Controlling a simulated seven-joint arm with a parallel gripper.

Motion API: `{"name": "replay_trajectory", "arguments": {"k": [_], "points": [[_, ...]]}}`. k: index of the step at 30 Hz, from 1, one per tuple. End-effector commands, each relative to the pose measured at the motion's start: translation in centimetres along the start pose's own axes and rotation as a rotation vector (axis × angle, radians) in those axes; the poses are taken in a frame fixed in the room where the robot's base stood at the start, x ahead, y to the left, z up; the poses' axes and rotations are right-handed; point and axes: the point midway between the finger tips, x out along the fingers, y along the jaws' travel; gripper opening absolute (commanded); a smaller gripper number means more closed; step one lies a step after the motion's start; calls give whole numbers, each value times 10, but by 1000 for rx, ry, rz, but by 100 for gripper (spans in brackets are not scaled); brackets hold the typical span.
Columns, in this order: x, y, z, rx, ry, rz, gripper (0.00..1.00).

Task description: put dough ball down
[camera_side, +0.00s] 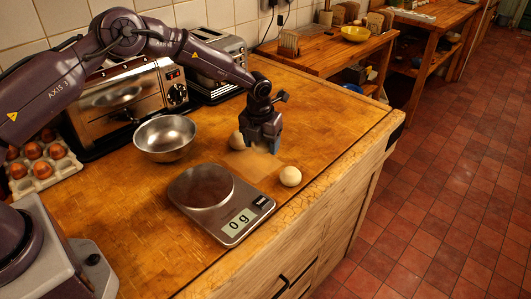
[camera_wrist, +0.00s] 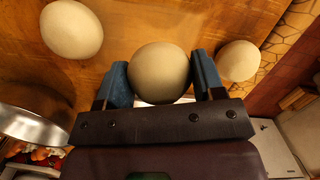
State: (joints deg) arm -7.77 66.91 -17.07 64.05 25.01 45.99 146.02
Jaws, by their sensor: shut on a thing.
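My gripper (camera_side: 266,148) is low over the wooden worktop, with its blue fingers closed on a pale dough ball. In the wrist view the held dough ball (camera_wrist: 160,72) sits between the two fingertips (camera_wrist: 160,84). In the side view my gripper hides it, and I cannot tell whether it touches the worktop. A second dough ball (camera_side: 237,141) lies just left of my gripper; it shows at upper left in the wrist view (camera_wrist: 72,30). A third dough ball (camera_side: 290,176) lies to the front right, near the worktop's edge, and in the wrist view (camera_wrist: 238,60).
A kitchen scale (camera_side: 225,210) reading 0 g stands in front, its plate empty. A steel bowl (camera_side: 165,138) is at left. A toaster oven (camera_side: 125,105), a toaster (camera_side: 222,65) and an egg tray (camera_side: 40,165) line the back. The worktop is clear right of my gripper.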

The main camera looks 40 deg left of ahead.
Motion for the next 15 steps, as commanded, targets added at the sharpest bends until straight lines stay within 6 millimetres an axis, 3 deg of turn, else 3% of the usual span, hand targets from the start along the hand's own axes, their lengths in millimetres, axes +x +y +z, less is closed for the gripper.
{"name": "replay_trajectory", "arguments": {"k": [8, 15], "points": [[14, -4, 9, 0, -1, 0, 53], [44, -4, 6, 0, -1, 0, 53]]}}
